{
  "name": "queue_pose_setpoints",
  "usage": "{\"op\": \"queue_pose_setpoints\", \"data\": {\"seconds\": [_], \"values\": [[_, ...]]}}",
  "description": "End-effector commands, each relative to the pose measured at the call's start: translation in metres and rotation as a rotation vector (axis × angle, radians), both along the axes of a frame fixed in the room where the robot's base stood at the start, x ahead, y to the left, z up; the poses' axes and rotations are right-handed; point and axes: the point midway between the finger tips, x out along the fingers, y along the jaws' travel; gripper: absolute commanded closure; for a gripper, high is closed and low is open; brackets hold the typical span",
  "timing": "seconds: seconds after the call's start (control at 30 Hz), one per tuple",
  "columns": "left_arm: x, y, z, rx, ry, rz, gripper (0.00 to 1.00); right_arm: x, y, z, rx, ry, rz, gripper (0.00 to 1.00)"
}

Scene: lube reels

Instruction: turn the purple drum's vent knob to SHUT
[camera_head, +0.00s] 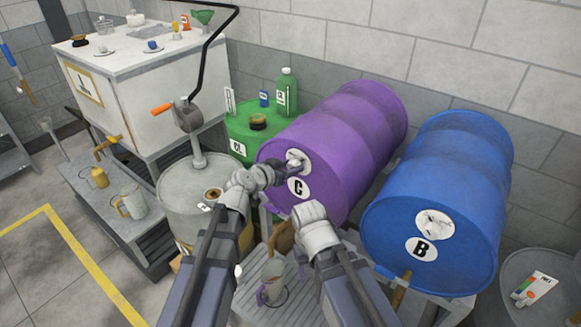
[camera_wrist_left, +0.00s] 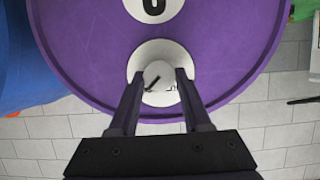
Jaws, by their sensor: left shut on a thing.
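The purple drum (camera_head: 345,140) lies on its side with its round end facing me, marked with a white C label (camera_head: 298,188). Its vent knob (camera_head: 295,157) sits on a white round plate above the label. In the left wrist view, which is upside down, the pale knob (camera_wrist_left: 158,74) with a dark mark is between the fingers of my left gripper (camera_wrist_left: 159,82). My left gripper (camera_head: 290,170) is shut on the knob. The plate's lettering is mostly hidden or too small to read. My right gripper (camera_head: 296,232) is below the drum end; its fingers cannot be made out.
A blue drum (camera_head: 440,190) marked B lies to the right, with its own vent plate (camera_head: 434,224) and a tap (camera_head: 400,290) below. A clear jug (camera_head: 273,282) stands under the purple drum. A grey drum (camera_head: 190,205) with a crank pump and a green drum (camera_head: 240,125) stand left.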

Motion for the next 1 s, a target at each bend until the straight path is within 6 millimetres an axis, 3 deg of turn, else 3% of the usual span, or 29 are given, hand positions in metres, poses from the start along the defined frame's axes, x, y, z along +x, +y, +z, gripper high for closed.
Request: {"op": "queue_pose_setpoints", "data": {"seconds": [0.37,1.0], "values": [[0.002,0.002,-0.002,-0.118,0.084,0.0,1.0,0.0,0.0,-0.003,0.0,0.0,0.0,0.34],[0.005,0.006,-0.008,-0.6,0.437,-0.001,1.0,0.0,0.0,-0.03,0.0,0.0,0.0,0.34]]}}
